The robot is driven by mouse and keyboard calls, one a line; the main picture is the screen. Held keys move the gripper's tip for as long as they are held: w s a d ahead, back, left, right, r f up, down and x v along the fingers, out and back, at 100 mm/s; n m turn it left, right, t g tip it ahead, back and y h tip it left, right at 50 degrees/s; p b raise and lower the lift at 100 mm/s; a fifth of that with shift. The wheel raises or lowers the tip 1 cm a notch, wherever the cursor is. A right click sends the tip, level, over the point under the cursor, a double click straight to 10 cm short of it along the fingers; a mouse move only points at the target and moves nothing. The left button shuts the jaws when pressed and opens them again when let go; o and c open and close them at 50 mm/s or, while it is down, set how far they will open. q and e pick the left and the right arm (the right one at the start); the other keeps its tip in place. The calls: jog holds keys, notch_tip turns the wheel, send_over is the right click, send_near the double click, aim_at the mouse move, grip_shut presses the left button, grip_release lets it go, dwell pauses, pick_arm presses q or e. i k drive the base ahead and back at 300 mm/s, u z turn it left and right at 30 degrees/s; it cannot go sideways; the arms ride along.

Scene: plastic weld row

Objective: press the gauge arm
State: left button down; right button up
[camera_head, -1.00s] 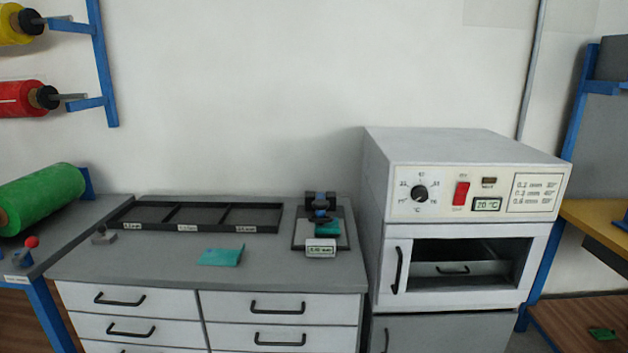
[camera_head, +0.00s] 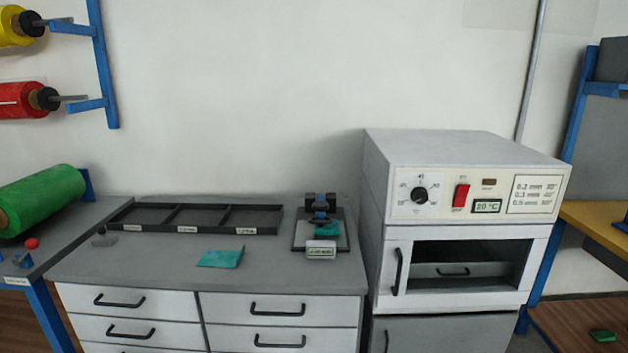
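The thickness gauge (camera_head: 321,228) stands at the right end of the grey cabinet top. Its dark arm head (camera_head: 320,203) sits at the top of the gauge, with a blue part below it. A teal piece (camera_head: 327,230) lies on the gauge base under or beside the arm; I cannot tell if the arm touches it. A small display (camera_head: 321,250) is at the gauge's front, its reading too blurred to read. Neither of my grippers is in view.
A teal sheet (camera_head: 220,258) lies left of the gauge. A dark three-compartment tray (camera_head: 212,232) stands at the back. A white oven (camera_head: 465,190) with a red switch stands close on the right. A green roll (camera_head: 40,198) is at the left. The front of the cabinet top is clear.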

aim_at(321, 206)
jog(key=z, duration=0.65)
jog(key=i, duration=1.55)
jog(key=u, duration=0.7)
